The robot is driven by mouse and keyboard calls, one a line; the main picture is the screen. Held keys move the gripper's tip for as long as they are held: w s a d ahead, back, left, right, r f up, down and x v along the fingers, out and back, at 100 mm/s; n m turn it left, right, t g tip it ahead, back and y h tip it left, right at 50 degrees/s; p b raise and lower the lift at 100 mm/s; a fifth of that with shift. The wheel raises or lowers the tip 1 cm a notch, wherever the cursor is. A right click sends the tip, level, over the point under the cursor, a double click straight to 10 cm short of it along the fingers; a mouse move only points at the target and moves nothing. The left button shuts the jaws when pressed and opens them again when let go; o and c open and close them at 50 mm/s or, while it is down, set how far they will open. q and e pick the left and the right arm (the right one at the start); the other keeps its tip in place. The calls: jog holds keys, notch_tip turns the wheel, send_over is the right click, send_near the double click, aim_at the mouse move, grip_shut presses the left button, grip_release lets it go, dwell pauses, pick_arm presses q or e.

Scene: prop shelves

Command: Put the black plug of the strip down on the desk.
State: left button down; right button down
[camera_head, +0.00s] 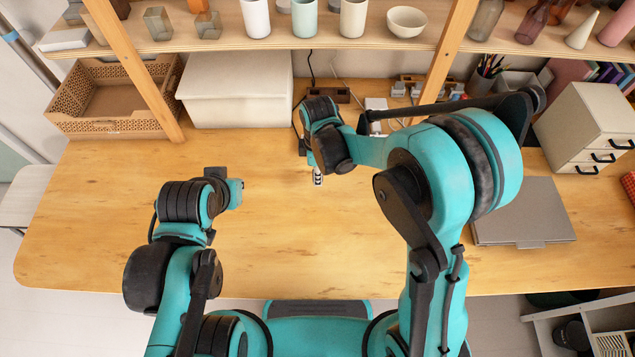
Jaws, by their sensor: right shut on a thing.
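My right gripper (318,180) points down over the middle of the desk (300,235). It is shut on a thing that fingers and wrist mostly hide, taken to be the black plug. A thin black cord (296,118) loops down beside my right wrist. A dark strip (341,95) lies at the back of the desk, behind that wrist, partly covered. I cannot tell if the plug touches the desk. My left gripper (238,192) is over the left part of the desk, away from the plug; its fingers are too hidden to judge.
A white lidded box (236,90) and a woven basket (105,122) stand at the back left. A grey laptop (525,215) and a small drawer unit (590,125) are at the right. A shelf (320,40) overhangs the back. The desk's middle front is clear.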

notch_tip(320, 180, down, 4)
jog(key=shift+w+a+f+b, duration=0.1)
jog(key=shift+f+b, duration=0.05)
jog(key=shift+b, duration=0.75)
jog(key=shift+f, duration=0.15)
jog(key=c, duration=1.3)
grip_release()
jog(key=shift+c, duration=0.2)
